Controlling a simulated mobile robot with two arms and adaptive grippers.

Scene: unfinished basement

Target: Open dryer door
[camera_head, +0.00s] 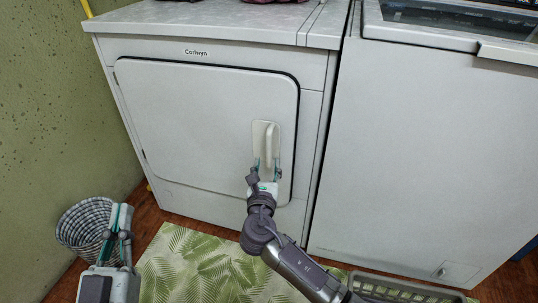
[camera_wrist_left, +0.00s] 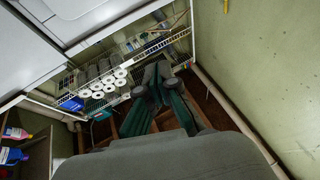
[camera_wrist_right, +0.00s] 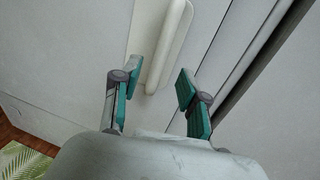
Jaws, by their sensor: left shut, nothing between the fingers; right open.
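The white dryer (camera_head: 230,193) stands at the left in the head view, and its door (camera_head: 190,115) is shut in its frame. A pale vertical handle (camera_head: 268,145) sits at the door's right side. My right gripper (camera_head: 267,166) is open at the lower end of the handle. In the right wrist view the handle (camera_wrist_right: 172,40) rises between and ahead of the spread fingers (camera_wrist_right: 157,85); I cannot tell whether they touch it. My left gripper (camera_head: 120,225) is shut and empty, low at the left, away from the door. It also shows in the left wrist view (camera_wrist_left: 157,75).
A white washer (camera_head: 420,150) stands close at the dryer's right. A woven basket (camera_head: 80,225) is by the green wall (camera_head: 50,110), beside my left gripper. A leaf-patterned rug (camera_head: 190,265) and a grey-green crate (camera_head: 400,288) lie in front. Wire shelves (camera_wrist_left: 125,65) hold paper rolls.

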